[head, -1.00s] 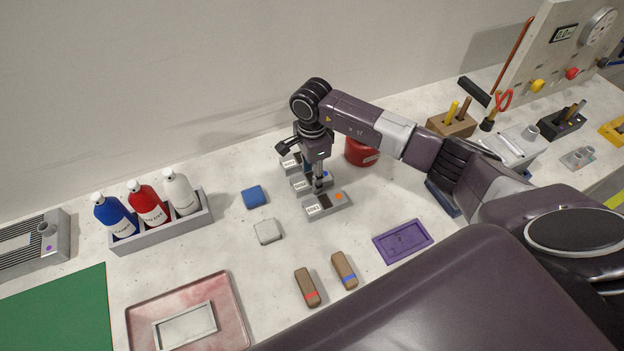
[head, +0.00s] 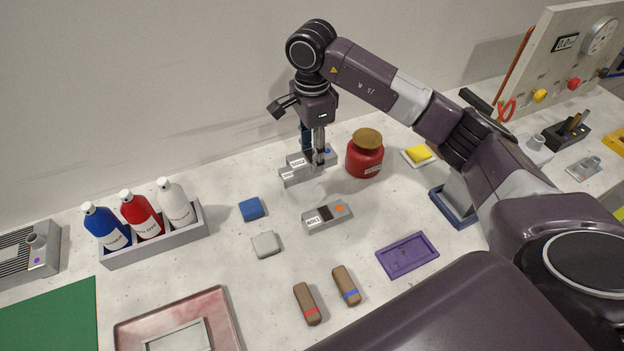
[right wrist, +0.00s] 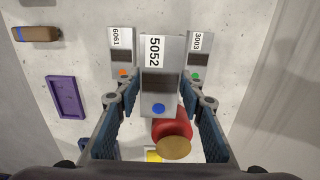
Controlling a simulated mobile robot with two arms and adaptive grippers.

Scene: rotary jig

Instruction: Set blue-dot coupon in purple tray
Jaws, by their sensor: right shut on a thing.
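The blue-dot coupon (head: 314,158) is a grey block labelled 5052 with a dark patch and a blue dot. My right gripper (head: 319,158) is shut on it and holds it above the counter. It also shows large between the fingers in the right wrist view (right wrist: 160,90). The purple tray (head: 407,256) is a shallow rectangle lying empty on the counter, to the right and nearer; it shows at the left in the right wrist view (right wrist: 65,96). My left gripper is not in view.
The orange-dot coupon (head: 327,216), labelled 6061, lies in front of my gripper. The green-dot coupon (right wrist: 200,58) lies beyond, partly hidden in the head view. A red jar (head: 365,158) stands close right. Brown-handled blocks (head: 346,285) lie left of the tray.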

